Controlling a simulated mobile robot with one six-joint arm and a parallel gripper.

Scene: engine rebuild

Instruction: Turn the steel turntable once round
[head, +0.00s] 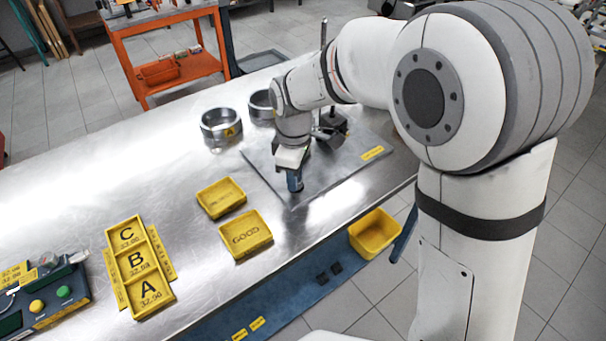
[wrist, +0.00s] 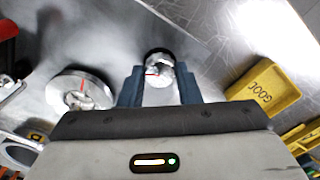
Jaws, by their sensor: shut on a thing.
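My gripper (head: 294,181) points down over the front left part of the grey plate on the steel bench. In the wrist view its blue fingers (wrist: 158,88) are shut on a small round steel piece (wrist: 160,66) with a red mark and a dark top edge. A wider steel disc (wrist: 66,84), also with a red mark and a steel part on it, lies left of the fingers in the wrist view. I cannot tell for certain which of these is the turntable. The arm and gripper hide most of both in the head view.
Yellow trays, one marked GOOD (head: 246,236), stand left of and in front of the plate (head: 338,176). Steel rings (head: 221,127) stand behind. A dark stand (head: 333,120) rises near the arm.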

